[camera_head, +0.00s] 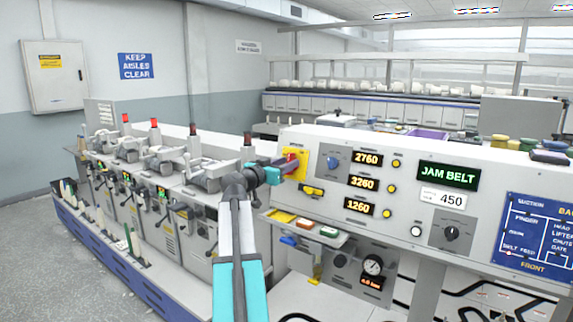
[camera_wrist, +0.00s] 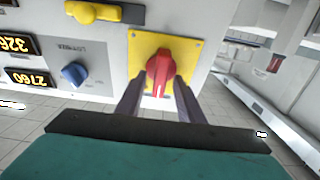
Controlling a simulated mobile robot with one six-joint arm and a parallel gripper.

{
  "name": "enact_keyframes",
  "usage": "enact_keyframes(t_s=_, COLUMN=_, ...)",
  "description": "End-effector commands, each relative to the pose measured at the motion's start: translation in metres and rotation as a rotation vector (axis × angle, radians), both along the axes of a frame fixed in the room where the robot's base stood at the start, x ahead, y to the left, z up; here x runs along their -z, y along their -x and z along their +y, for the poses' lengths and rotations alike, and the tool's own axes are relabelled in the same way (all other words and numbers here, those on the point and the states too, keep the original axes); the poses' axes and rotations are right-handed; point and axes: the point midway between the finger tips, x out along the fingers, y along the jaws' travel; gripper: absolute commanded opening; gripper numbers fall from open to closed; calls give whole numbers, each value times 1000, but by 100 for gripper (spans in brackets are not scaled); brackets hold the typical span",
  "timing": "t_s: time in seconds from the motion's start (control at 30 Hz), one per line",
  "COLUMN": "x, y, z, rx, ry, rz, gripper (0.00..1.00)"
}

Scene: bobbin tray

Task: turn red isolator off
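The red isolator handle (camera_wrist: 159,70) sits on a yellow square plate (camera_wrist: 186,48) in the wrist view, its long axis roughly upright in that picture. In the head view the red handle (camera_head: 291,160) and its plate (camera_head: 302,158) are on the left end of the sloping control panel, partly covered by my gripper (camera_head: 283,166). In the wrist view my gripper's (camera_wrist: 158,88) two dark fingers stand on either side of the handle's lower part. Narrow gaps seem to show between the fingers and the handle, so it looks open around it; contact is not clear.
Close by are a blue knob (camera_head: 334,162), a yellow switch (camera_head: 313,191) and lit number displays (camera_head: 366,159). A small tray (camera_head: 318,236) with coloured pieces juts out below the panel. Machine units with red-topped posts (camera_head: 193,143) stand left of my arm.

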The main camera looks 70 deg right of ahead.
Motion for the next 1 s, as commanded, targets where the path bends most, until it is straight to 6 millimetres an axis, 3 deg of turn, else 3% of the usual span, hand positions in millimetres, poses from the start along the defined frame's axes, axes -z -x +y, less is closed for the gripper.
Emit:
enact_keyframes(t_s=0.03, x=0, y=0, z=0, rx=0, ry=0, rz=0, gripper=28)
enact_keyframes(t_s=0.2, x=0, y=0, z=0, rx=0, ry=0, rz=0, gripper=0)
enact_keyframes(t_s=0.63, x=1, y=1, z=0, rx=-8, ry=-9, rz=35, gripper=0)
enact_keyframes(t_s=1.0, x=1, y=1, z=0, rx=-50, ry=-53, rz=203, gripper=0)
